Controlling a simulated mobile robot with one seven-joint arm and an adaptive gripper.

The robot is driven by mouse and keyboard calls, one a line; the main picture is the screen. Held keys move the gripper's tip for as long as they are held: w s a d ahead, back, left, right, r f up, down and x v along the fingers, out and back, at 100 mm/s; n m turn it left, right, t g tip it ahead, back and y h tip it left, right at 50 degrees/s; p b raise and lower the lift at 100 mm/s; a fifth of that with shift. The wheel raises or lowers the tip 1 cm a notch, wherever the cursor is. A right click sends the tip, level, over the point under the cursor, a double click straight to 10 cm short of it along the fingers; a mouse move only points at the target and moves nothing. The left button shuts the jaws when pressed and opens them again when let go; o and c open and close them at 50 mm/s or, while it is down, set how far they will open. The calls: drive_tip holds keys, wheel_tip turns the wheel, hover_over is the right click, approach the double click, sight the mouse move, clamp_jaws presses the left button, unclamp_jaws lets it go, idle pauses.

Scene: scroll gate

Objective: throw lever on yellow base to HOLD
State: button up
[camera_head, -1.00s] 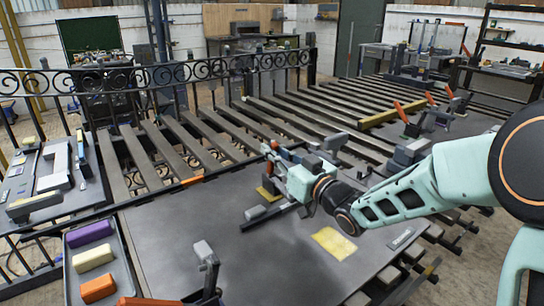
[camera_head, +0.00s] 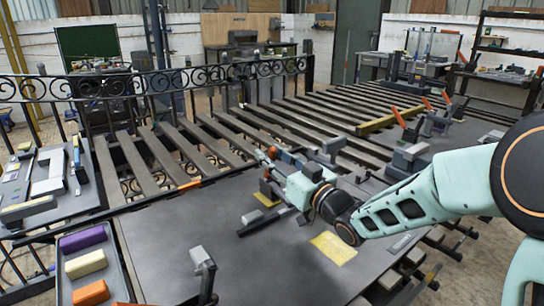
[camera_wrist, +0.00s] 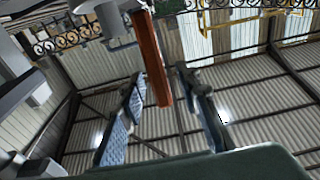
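The yellow base (camera_head: 266,199) sits on the dark grey table, left of centre in the head view, partly hidden behind my gripper. My gripper (camera_head: 272,162) is just above and beside it. An orange-red bar (camera_wrist: 154,55), seemingly the lever's handle, hangs between my fingers in the wrist view. My gripper also shows there (camera_wrist: 168,105); its two fingers stand apart, with gaps visible on both sides of the bar. In the head view, some orange (camera_head: 272,152) shows at the fingertips. The HOLD marking cannot be made out.
A flat yellow patch (camera_head: 333,248) lies on the table in front. A grey-topped post (camera_head: 201,257) stands front left. A tray (camera_head: 66,291) with purple, cream and orange blocks is at the lower left. Other orange-handled levers (camera_head: 399,116) stand at the back right. Slats and a black scroll gate (camera_head: 200,78) lie behind.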

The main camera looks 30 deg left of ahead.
drive_tip(key=v, duration=1.2)
